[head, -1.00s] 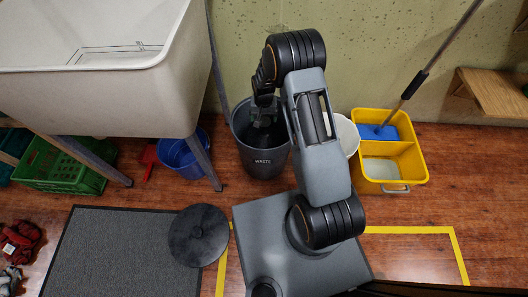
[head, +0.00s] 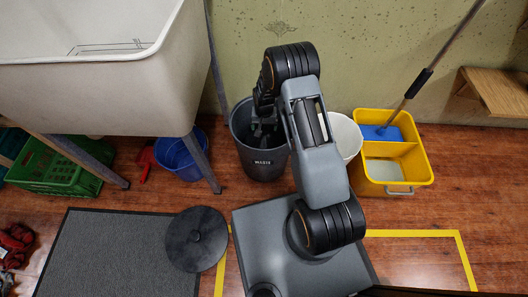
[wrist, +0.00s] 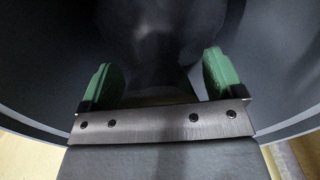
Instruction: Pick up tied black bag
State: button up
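The dark grey waste bin (head: 262,164) stands upright on the floor by the wall. My gripper (head: 264,128) reaches down into its mouth. In the wrist view my gripper (wrist: 160,78) is open, its two green-padded fingers wide apart. A dark, shiny, rounded shape, seemingly the black bag (wrist: 158,42), lies beyond and between the fingers, inside the bin's grey walls (wrist: 285,75). Its knot cannot be made out, and I cannot tell whether the fingers touch it. In the head view my arm and the bin's rim hide the bag.
A white bucket (head: 346,138) and a yellow mop bucket (head: 405,178) stand right of the bin. A blue bucket (head: 180,158) and the sink (head: 95,95) with its legs are at left. A round black lid (head: 196,250) lies on the floor in front.

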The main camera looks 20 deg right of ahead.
grip_shut()
dwell(0.7)
